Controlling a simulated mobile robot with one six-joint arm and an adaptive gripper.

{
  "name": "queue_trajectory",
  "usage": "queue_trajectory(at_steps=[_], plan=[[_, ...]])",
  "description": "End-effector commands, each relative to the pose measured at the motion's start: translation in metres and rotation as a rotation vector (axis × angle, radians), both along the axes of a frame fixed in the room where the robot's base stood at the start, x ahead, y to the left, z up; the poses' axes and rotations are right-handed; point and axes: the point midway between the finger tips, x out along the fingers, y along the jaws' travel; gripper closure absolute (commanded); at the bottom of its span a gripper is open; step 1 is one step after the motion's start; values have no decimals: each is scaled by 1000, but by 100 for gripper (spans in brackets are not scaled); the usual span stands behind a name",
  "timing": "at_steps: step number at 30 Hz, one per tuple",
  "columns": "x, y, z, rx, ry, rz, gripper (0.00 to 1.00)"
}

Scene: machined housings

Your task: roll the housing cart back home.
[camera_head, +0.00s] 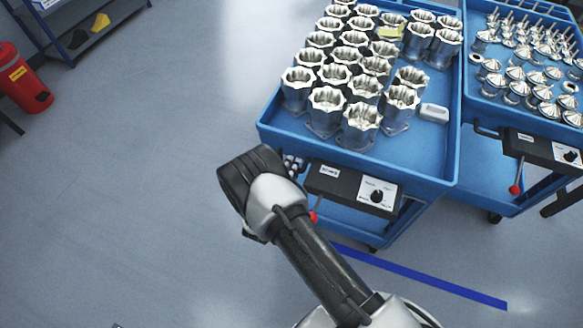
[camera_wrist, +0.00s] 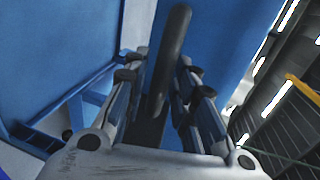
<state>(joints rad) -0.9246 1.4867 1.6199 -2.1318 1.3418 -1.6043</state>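The housing cart (camera_head: 420,160) is a blue cart whose top tray carries several silver machined housings (camera_head: 361,127). A black control box (camera_head: 352,187) with a knob and a red-tipped lever (camera_head: 313,216) is on its near side. My gripper (camera_head: 292,163) is at the left end of this side, beside the box. In the wrist view, a dark handle bar (camera_wrist: 170,55) runs between the fingers of my gripper (camera_wrist: 160,85). The fingers stand apart with narrow gaps visible on both sides of the bar. My arm hides part of the cart's near side in the head view.
A second blue cart (camera_head: 487,112) with several silver cone-topped parts stands close on the right. A blue line (camera_head: 430,276) marks the floor in front. The left floor is clear.

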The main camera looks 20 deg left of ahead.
Motion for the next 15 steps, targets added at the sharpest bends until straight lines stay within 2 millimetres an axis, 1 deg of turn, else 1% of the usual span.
queue_trajectory(at_steps=[1, 9, 10, 15], plan=[[0, 0, 0, 0, 0, 0, 81], [0, 0, 0, 0, 0, 0, 99], [0, 0, 0, 0, 0, 0, 100], [0, 0, 0, 0, 0, 0, 100]])
